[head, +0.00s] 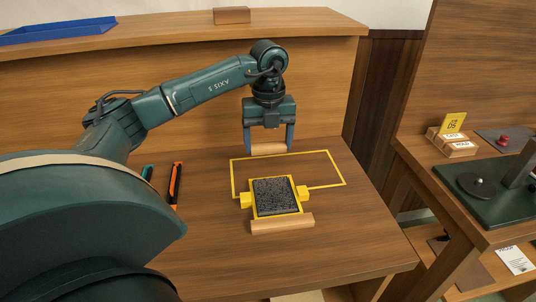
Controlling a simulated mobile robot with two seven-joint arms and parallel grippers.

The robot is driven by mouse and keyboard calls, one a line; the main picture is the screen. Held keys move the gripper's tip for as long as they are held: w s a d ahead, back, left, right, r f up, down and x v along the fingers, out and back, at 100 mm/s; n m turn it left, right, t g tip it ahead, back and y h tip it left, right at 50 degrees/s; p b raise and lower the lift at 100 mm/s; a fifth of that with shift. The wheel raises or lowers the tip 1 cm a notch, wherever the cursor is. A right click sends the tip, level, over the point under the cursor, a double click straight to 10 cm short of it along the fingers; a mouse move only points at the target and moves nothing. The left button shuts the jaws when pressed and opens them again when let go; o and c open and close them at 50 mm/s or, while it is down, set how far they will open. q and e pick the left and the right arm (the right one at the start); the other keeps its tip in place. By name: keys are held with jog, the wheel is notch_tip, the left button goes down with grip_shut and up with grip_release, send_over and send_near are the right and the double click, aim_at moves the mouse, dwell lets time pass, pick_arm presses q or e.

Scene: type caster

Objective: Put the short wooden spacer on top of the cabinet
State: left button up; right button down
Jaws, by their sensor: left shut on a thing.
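My left gripper (268,140) points down over the back part of the wooden desk and is shut on a short wooden spacer (268,149), held crosswise between its fingers. The spacer is near the back edge of a yellow outline on the desk; I cannot tell how high above the desk it is. A second, longer-looking wooden bar (282,224) lies at the front edge of a yellow-framed dark block. The raised wooden top (160,37) behind the desk may be the cabinet's top; a small brown block (231,15) sits on it. My right gripper is not in view.
A blue tray (58,31) lies on the left of the raised top. An orange-and-black tool (175,184) lies left. A side table at right holds a green-based device (490,190) and small boxes (452,145).

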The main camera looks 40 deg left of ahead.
aim_at(268, 168)
pick_arm(q)
notch_tip(268, 168, down, 5)
jog(key=shift+r, duration=0.1)
jog(key=shift+w+a+f+p, duration=0.1)
jog(key=shift+a+f+p, duration=0.1)
jog(key=shift+p, duration=0.15)
jog(key=shift+f, duration=0.2)
jog(key=o, duration=1)
jog(key=shift+r, duration=0.1)
